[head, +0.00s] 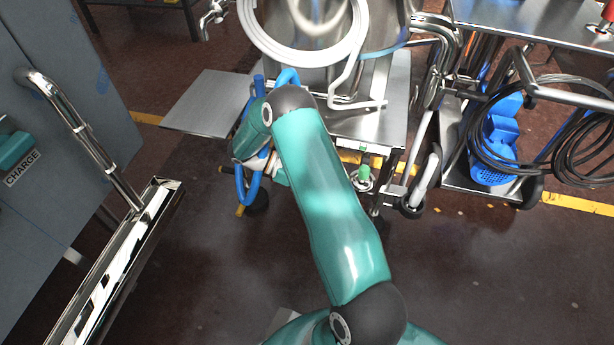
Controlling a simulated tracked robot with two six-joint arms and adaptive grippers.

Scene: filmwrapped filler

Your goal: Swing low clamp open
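A small silver fitting with a green top (363,178) sits low at the front of the steel machine (385,125), just right of my teal arm. I cannot tell for sure whether it is the low clamp; no other clamp shows clearly. My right arm rises from the bottom and bends at the top, its wrist turned down at the machine's lower left, beside blue tubing. The fingers of my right gripper are hidden there, so its opening and any contact do not show. My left gripper is not in view.
A coiled white hose (300,50) hangs on the machine, with a flat steel plate (207,102) to its left. A cart (480,180) with black cable and a blue device stands right. The lower right floor is clear.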

